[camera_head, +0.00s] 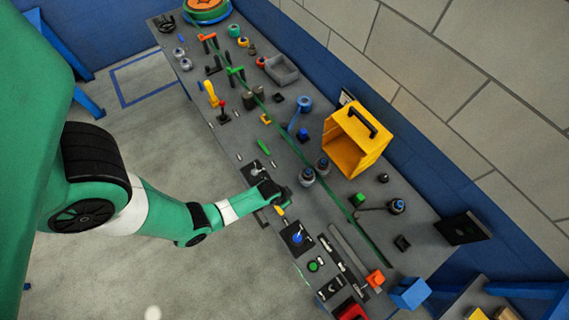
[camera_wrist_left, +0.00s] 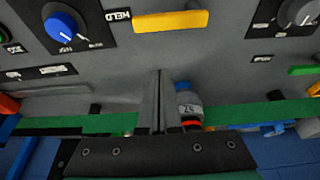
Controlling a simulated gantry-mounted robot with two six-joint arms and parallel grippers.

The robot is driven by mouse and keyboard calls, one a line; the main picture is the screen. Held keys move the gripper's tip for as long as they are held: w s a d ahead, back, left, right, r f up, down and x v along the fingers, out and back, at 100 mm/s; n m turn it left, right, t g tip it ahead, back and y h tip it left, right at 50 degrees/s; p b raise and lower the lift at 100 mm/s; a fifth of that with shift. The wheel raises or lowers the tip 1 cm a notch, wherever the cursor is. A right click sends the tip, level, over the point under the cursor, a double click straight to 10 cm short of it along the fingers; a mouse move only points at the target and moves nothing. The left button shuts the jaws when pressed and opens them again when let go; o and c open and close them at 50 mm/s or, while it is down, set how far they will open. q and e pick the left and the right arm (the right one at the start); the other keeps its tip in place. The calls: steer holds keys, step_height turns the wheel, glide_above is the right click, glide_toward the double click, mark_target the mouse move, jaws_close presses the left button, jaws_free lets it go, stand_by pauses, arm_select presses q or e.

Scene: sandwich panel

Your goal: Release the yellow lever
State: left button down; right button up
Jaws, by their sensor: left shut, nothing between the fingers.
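A yellow bar-shaped handle (camera_head: 280,210) sits on the grey panel beside a blue knob (camera_head: 297,238). In the left wrist view a long yellow bar (camera_wrist_left: 158,22) lies just right of a blue knob (camera_wrist_left: 61,26). A longer upright yellow handle (camera_head: 211,93) stands farther up the panel. I cannot tell for certain which is the named lever. My left gripper (camera_head: 285,194) is low over the panel, close to the bar by the blue knob. Its fingers (camera_wrist_left: 158,75) are shut and empty, apart from the bar. My right gripper is not in view.
A yellow open box with a black handle (camera_head: 345,147) stands right of my gripper. Grey round-topped knobs (camera_head: 308,176) are close on that side. A green strip (camera_head: 335,200) runs along the panel. Another yellow piece (camera_wrist_left: 308,69) shows at the wrist view's right edge.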

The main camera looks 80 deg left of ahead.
mark_target(277, 207)
arm_select(q)
steer(key=b+x, duration=0.1)
steer(key=x, duration=0.3)
steer(key=shift+f+b, duration=0.15)
steer(key=shift+b, duration=0.2)
steer(key=s, duration=0.1)
steer(key=s+p, duration=0.1)
steer(key=d+r+p, duration=0.1)
steer(key=shift+s, duration=0.4)
steer(key=shift+s+d+f, duration=0.15)
steer(key=shift+s+d, duration=0.1)
steer(key=shift+s, duration=0.25)
steer(key=shift+d+p, duration=0.15)
steer(key=shift+p, duration=0.15)
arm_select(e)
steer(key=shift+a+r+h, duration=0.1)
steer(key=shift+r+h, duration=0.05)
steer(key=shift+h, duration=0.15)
arm_select(q)
steer(key=shift+s, duration=0.1)
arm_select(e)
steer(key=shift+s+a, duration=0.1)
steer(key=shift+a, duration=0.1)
